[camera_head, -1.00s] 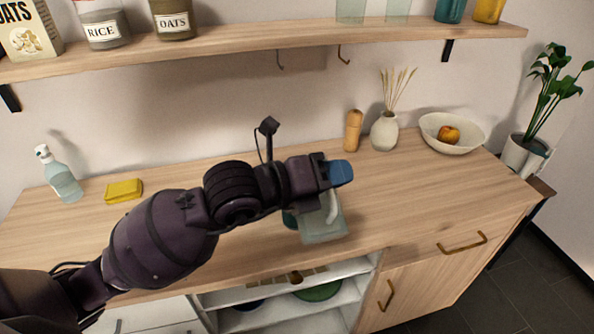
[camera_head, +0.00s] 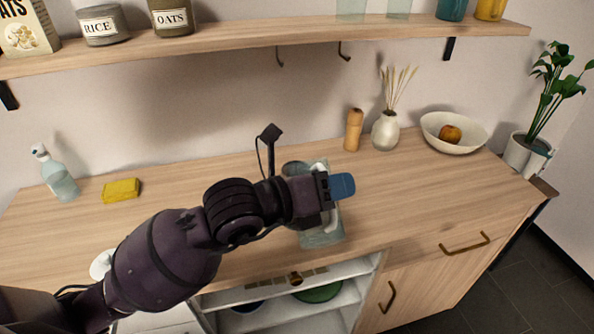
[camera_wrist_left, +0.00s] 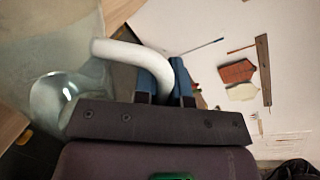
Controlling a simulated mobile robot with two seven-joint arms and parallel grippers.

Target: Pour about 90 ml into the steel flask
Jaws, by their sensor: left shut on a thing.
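My left gripper (camera_head: 340,186), with blue fingertips, is over the middle of the counter. In the left wrist view its fingers (camera_wrist_left: 172,84) are shut on a thick white curved handle (camera_wrist_left: 130,53). In the head view a little of the white handle (camera_head: 332,217) shows below the gripper; my arm hides most of the vessel. A grey-blue round thing (camera_head: 294,168) shows just behind my wrist, mostly covered. I cannot tell whether it is the steel flask. My right gripper is not in view.
A spray bottle (camera_head: 60,178) and yellow sponge (camera_head: 121,190) stand left. A wooden mill (camera_head: 353,130), vase (camera_head: 385,132) and fruit bowl (camera_head: 453,143) stand back right. A shelf (camera_head: 240,38) hangs above.

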